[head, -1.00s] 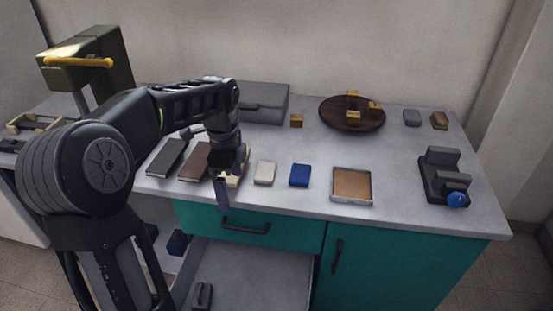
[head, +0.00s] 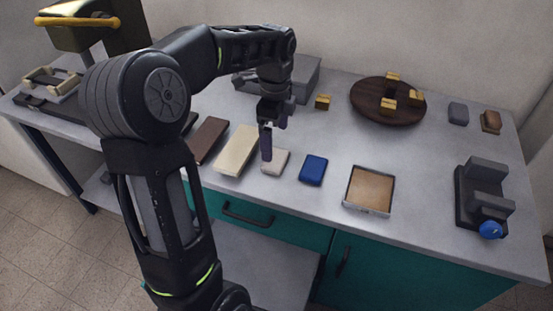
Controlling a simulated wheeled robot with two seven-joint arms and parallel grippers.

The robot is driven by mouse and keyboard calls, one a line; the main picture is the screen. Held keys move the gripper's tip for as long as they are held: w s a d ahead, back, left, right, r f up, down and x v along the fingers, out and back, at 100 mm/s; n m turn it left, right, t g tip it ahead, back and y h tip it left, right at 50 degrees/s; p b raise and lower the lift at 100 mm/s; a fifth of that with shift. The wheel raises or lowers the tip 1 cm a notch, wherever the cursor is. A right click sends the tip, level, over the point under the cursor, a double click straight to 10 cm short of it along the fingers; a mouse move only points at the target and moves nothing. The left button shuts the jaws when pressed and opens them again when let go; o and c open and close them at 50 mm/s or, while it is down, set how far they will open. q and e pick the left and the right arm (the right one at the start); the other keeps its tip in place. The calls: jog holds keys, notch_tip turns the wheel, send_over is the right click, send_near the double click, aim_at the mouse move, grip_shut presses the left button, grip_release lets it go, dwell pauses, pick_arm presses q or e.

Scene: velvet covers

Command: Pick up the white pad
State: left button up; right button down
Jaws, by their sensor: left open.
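The white pad (head: 277,163) is a small off-white block lying flat on the grey worktop, between a cream slab and a blue pad. My left gripper (head: 267,148) points down at the pad's left side, its dark fingers overlapping the pad's edge in the head view. It is open, with nothing seen held. Whether the fingers touch the pad cannot be told. My right gripper is not in view.
A cream slab (head: 237,150) and a brown slab (head: 207,140) lie left of the pad. A blue pad (head: 313,170) and a cork-filled tray (head: 369,190) lie right. A round dark board (head: 388,112) with gold blocks stands behind.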

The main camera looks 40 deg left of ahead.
aim_at(274, 158)
pick_arm(q)
jog(key=shift+f, duration=1.05)
jog(key=shift+s+a+f, duration=0.1)
jog(key=shift+a+f, duration=0.05)
jog(key=shift+f, duration=2.5)
jog(key=c, duration=1.4)
